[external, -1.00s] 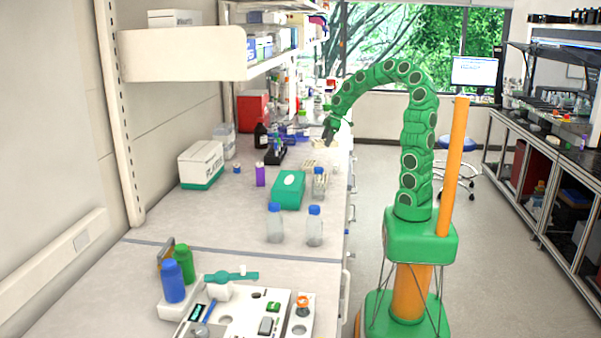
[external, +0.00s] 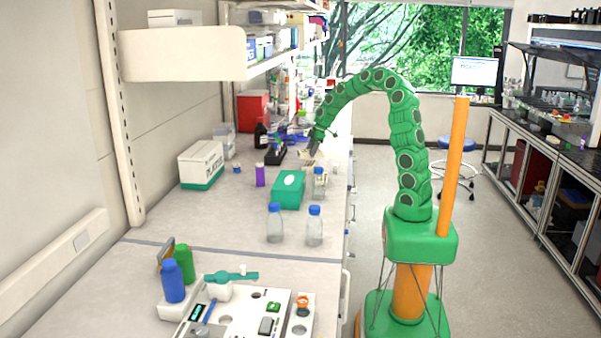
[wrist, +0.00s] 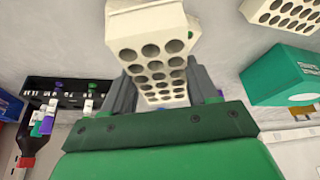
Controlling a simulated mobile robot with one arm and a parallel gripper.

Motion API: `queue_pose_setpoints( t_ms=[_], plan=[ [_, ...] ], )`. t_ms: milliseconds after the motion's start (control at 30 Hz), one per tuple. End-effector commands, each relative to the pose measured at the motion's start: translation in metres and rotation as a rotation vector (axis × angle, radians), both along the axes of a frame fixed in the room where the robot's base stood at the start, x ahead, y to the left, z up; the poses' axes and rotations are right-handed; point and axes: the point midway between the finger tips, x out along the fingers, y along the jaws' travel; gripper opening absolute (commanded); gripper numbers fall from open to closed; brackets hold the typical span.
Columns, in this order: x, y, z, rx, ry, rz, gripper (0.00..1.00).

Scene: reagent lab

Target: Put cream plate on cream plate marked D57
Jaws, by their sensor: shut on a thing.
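My gripper (wrist: 160,78) is shut on a cream plate (wrist: 150,28), a block with rows of round holes, which sits between the two grey fingers in the wrist view. A second cream plate (wrist: 284,12) lies apart from it at the top right, partly cut off by the frame. No D57 mark is readable on either. In the external view my gripper (external: 314,146) is low over the far part of the bench, with small cream shapes (external: 308,160) close below it; I cannot tell which plate is which there.
A teal box (external: 289,189) stands on the bench, also right of the held plate in the wrist view (wrist: 282,72). A black tube rack (wrist: 66,92) is to the left. Clear bottles (external: 314,226) stand nearer the camera, with bare bench (external: 215,215) left of them.

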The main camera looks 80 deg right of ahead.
Motion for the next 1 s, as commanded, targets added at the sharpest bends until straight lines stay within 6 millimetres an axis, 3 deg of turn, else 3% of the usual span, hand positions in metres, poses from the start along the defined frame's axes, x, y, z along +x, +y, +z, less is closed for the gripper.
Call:
queue_pose_setpoints(
  t_ms=[267, 500, 867, 900, 1000],
  plan=[
    [0.007, -0.005, -0.009, -0.002, -0.002, 0.000, 0.29],
    [0.006, -0.003, -0.038, 0.000, 0.001, 0.001, 0.29],
    [0.006, -0.004, -0.041, 0.000, -0.001, 0.001, 0.29],
    [0.006, -0.004, -0.041, 0.000, -0.001, 0.000, 0.60],
    [0.006, -0.004, -0.041, -0.001, -0.001, 0.001, 0.75]
  ],
)
